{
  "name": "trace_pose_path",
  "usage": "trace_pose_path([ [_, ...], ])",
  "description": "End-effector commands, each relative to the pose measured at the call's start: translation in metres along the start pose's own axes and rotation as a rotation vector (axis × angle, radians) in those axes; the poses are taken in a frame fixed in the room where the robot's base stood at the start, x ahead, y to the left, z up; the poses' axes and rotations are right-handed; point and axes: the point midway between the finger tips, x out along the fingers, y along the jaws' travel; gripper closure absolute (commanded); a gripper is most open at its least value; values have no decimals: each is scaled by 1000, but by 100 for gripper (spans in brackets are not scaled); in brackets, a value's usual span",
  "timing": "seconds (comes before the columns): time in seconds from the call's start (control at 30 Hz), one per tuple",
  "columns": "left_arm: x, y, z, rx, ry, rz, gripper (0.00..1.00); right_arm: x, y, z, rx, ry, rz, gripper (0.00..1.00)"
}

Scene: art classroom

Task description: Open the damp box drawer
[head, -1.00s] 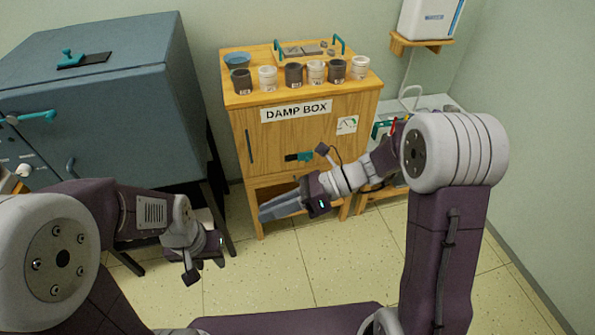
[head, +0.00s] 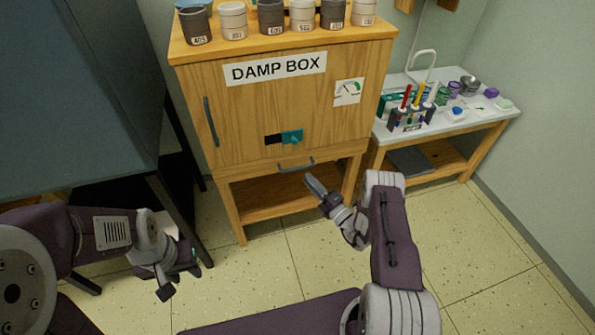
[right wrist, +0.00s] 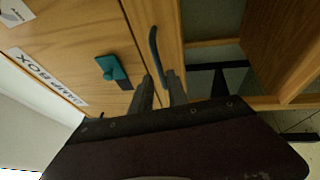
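The wooden damp box (head: 240,110) stands ahead with its door shut. Below the door is a narrow drawer front (head: 335,157) with a dark curved handle (head: 296,165). The drawer looks closed. My right gripper (head: 309,180) is just below and in front of the handle. In the right wrist view its two fingers (right wrist: 159,80) are apart, and the handle (right wrist: 156,52) reaches down to their tips. I cannot tell whether they touch it. My left gripper (head: 180,283) hangs open and empty at lower left, away from the box.
Several labelled jars (head: 270,17) stand on top of the box. The door has a teal latch (head: 291,136) and a side handle (head: 210,121). A white-topped table (head: 440,122) with art supplies is at right. A blue-grey cabinet (head: 70,90) is at left.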

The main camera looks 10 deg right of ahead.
Motion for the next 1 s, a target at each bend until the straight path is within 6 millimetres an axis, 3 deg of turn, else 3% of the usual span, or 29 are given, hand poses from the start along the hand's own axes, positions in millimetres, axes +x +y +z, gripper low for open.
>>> trace_pose_path([
  [0.2, 16, 0, 2, 0, -1, 0, 64, 47, -2, -2, -3, 5, 4, 80],
  [0.33, 21, 0, 2, 0, -1, 0, 64, 63, -2, -1, -1, 4, 2, 80],
  [0.67, 21, 0, 2, 0, -1, 0, 64, 70, 0, -1, -1, 2, 1, 80],
  [0.73, 21, 0, 2, 0, -1, 0, 64, 70, 0, -1, -1, 2, 0, 100],
  [1.0, 21, 0, 2, 0, -1, 0, 64, 70, 0, -1, 0, 2, 1, 100],
])
